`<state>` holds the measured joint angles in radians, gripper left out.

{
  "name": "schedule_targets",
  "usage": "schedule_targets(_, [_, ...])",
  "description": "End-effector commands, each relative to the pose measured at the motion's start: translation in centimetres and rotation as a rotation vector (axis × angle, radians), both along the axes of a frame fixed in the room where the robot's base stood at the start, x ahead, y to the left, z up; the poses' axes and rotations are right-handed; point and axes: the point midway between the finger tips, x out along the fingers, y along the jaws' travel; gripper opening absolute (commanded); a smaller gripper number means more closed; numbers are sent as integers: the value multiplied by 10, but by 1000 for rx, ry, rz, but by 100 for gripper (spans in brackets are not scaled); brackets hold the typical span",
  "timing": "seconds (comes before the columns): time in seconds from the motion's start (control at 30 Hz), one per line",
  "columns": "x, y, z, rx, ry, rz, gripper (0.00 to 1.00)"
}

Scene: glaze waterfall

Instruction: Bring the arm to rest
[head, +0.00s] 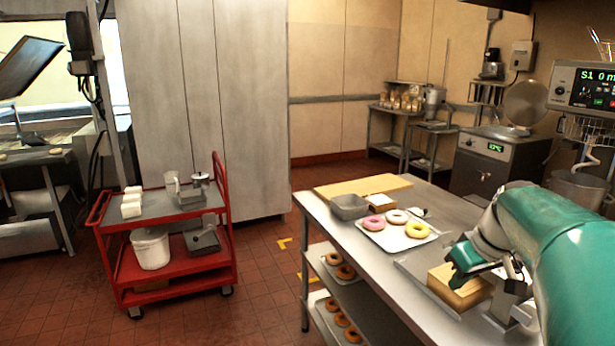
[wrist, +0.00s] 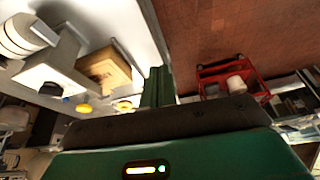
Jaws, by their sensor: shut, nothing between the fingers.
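My gripper (head: 458,272) is at the lower right of the head view, at the end of my green arm (head: 565,245). It hangs over or just in front of a wooden block (head: 468,295) on the steel table (head: 385,268); I cannot tell the gap between them. In the wrist view the green fingers (wrist: 157,85) are together with nothing between them. There the wooden block (wrist: 104,68) shows to the left of the fingers, clear of them.
A tray (head: 398,238) of glazed donuts, a grey bin (head: 349,207) and a cutting board (head: 362,187) are farther back on the table. A red cart (head: 165,272) with a white bucket (head: 150,248) stands at left. Tiled floor (head: 262,285) lies open between cart and table.

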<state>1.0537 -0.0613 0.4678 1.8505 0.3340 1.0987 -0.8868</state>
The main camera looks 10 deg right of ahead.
Motion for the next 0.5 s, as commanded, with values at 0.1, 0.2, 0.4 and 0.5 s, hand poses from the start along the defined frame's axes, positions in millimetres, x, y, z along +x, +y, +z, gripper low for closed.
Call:
schedule_targets(0.1, [-14,47,-1,-42,25,-23,0])
schedule_targets(0.2, [-29,79,-4,-70,31,-52,0])
schedule_targets(0.4, [-66,132,-10,-102,7,-105,0])
schedule_targets(0.5, [-87,154,-14,-102,-17,-129,0])
